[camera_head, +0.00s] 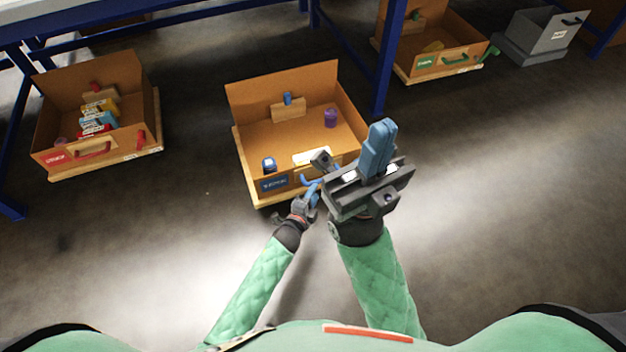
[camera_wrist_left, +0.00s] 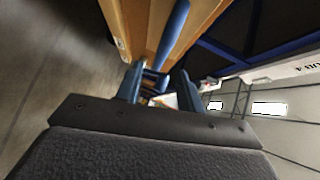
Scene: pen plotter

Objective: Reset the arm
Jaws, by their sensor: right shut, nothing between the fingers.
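My left gripper (camera_head: 311,194) is at the front right of an open tan box (camera_head: 247,145) with a blue label, beside its blue handle (camera_head: 306,181). In the left wrist view its two blue fingers (camera_wrist_left: 158,88) stand apart, and a blue bar (camera_wrist_left: 174,35) runs along the box side just beyond them. I cannot tell whether they touch it. My right gripper (camera_head: 380,148) is raised over the box's front right corner, its blue fingers together with nothing between them. It hides part of the box.
The box holds a purple cup (camera_head: 331,117), a blue item on a wooden block (camera_head: 288,108) and a blue tin (camera_head: 269,165). Similar boxes stand at left (camera_head: 150,105) and upper right (camera_head: 408,70). A grey bin (camera_head: 540,38) is far right. Blue table legs (camera_head: 389,60) stand behind. The front floor is clear.

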